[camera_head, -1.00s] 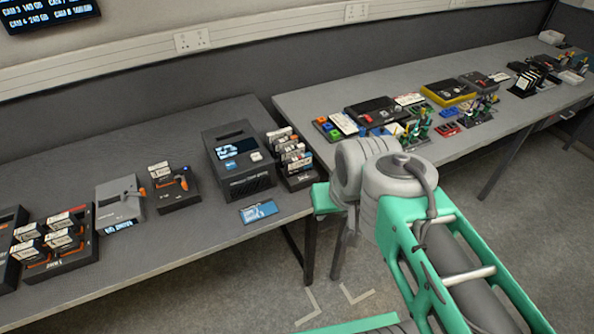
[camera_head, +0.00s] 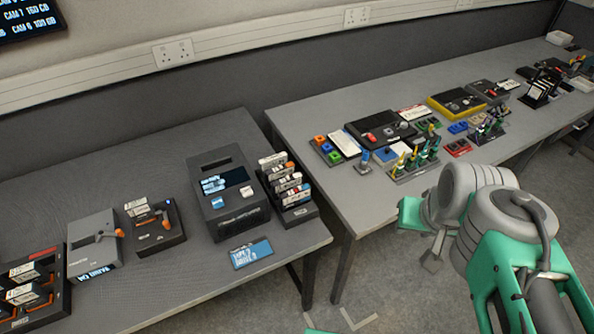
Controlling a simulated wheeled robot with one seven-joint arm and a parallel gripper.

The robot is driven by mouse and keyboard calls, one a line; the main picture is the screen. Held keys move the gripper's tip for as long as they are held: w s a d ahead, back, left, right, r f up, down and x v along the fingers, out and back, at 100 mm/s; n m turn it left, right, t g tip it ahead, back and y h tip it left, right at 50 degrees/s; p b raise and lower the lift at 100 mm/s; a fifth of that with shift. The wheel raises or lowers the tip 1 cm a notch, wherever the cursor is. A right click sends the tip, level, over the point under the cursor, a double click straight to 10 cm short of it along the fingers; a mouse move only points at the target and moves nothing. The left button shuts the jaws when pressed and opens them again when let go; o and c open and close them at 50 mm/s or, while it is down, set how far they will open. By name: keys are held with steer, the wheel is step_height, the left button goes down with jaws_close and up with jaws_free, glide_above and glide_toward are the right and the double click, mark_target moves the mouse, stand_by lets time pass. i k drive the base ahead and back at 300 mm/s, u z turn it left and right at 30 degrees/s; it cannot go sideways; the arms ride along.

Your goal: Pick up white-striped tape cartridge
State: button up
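Several tape cartridges stand in a dark rack (camera_head: 297,212) on the left desk, beside the dark tape machine. The stripe colours are too small to tell, so I cannot pick out the white-striped one. My arm is at the right of the picture, over the floor and the right desk's front edge, away from the rack. My gripper's fingers do not show.
The tape machine (camera_head: 238,203) stands left of the rack, with a blue card (camera_head: 252,253) in front. Two drive units (camera_head: 97,245) (camera_head: 155,228) and a drive caddy (camera_head: 35,300) are further left. The right desk (camera_head: 290,125) holds boxes and small tools. A gap separates the desks' front corners.

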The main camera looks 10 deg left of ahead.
mark_target(283, 184)
steer(key=i, duration=0.5)
steer(key=u, duration=2.8)
steer(key=i, duration=0.5)
steer(key=z, duration=0.05)
